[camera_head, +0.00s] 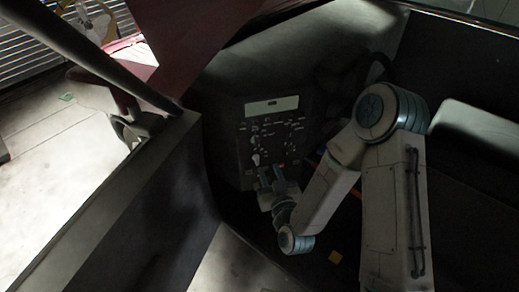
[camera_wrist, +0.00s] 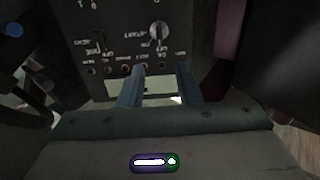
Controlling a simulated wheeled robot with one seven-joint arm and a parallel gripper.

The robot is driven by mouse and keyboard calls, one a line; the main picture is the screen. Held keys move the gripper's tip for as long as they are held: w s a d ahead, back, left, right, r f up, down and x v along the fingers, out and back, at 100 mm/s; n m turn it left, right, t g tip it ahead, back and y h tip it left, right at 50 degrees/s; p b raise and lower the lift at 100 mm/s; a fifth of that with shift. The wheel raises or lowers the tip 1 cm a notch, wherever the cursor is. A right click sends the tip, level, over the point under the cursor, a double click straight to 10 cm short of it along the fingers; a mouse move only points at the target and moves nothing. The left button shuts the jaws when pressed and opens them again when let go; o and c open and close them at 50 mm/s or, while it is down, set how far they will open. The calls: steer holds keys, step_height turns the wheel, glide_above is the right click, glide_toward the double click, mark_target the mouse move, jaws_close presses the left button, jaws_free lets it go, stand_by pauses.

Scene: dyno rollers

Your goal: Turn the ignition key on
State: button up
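A dark control panel (camera_head: 270,130) with small white labels, several knobs and switches stands upright in the head view. A light-coloured knob or key (camera_head: 256,159) sits low on its left side. In the wrist view, a pale knob-like piece (camera_wrist: 159,33) sticks out of the panel beyond my fingertips; I cannot tell for sure whether it is the ignition key. My gripper (camera_head: 270,173) is close to the panel's lower part, just below the light knob. In the wrist view my gripper (camera_wrist: 161,68) has its two blue-grey fingers apart with nothing between them. Contact with the panel cannot be judged.
A pale display strip (camera_head: 271,106) tops the panel. A dark slanted wall (camera_head: 140,215) stands at the left, with a bar (camera_head: 90,50) above it. A dark bench or seat (camera_head: 480,140) is at the right.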

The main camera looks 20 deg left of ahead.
mark_target(259, 145)
steer(key=p+x, duration=0.3)
steer(key=x, duration=0.8)
steer(key=shift+w, duration=0.2)
jaws_close()
